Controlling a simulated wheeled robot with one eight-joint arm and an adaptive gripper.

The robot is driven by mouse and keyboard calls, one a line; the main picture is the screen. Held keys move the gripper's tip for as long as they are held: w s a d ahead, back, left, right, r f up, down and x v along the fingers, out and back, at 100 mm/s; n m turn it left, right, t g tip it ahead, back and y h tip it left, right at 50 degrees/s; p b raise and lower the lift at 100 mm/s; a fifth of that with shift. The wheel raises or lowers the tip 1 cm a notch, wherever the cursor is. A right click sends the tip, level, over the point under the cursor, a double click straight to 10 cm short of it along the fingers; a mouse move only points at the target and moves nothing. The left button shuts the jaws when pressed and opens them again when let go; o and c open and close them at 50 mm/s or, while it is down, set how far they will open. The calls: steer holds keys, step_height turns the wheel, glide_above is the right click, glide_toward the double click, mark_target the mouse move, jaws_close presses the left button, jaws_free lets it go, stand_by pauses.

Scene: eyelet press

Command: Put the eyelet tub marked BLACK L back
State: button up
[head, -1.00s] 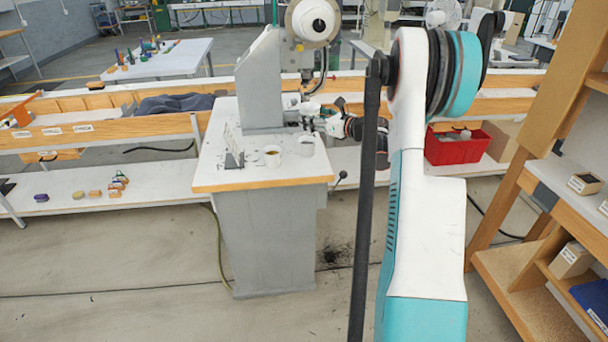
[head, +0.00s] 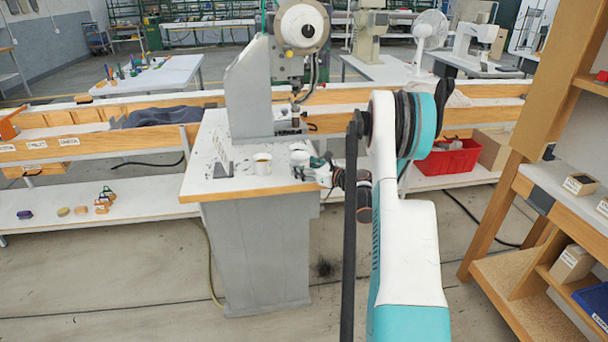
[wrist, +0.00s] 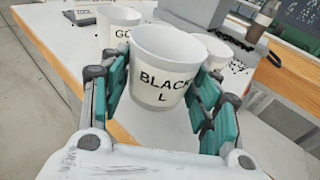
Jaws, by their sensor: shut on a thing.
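The white eyelet tub with black lettering BLACK L (wrist: 162,80) sits upright between the teal fingers of my gripper (wrist: 165,92) in the wrist view. The fingers are shut on its two sides. In the head view my gripper (head: 310,167) reaches from the right over the right edge of the press table (head: 228,190), with the tub (head: 299,160) at its tips. I cannot tell whether the tub's base touches the tabletop. A tub with lettering starting GO (wrist: 115,28) stands behind it to the left in the wrist view. Another white tub (wrist: 213,50) stands behind it to the right.
The grey eyelet press (head: 248,95) rises at the back of the table. A tub with gold-brown contents (head: 262,164) stands near the table's front. A wooden shelf unit (head: 520,190) is on the right, a red bin (head: 450,158) behind.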

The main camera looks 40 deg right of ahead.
steer(key=shift+f, duration=0.95)
steer(key=shift+f+b, duration=0.25)
steer(key=shift+b, duration=0.1)
steer(key=o, duration=1.1)
steer(key=shift+r, duration=0.1)
steer(key=shift+s+r+p, duration=0.1)
steer(key=shift+r+p, duration=0.1)
steer(key=shift+p, duration=0.1)
steer(key=s+d+r+p, duration=0.1)
steer(key=s+p, duration=0.1)
steer(key=s, duration=0.9)
steer(key=shift+s+d+r+p, duration=0.15)
steer(key=shift+s+r+p, duration=0.15)
steer(key=shift+r+p, duration=0.05)
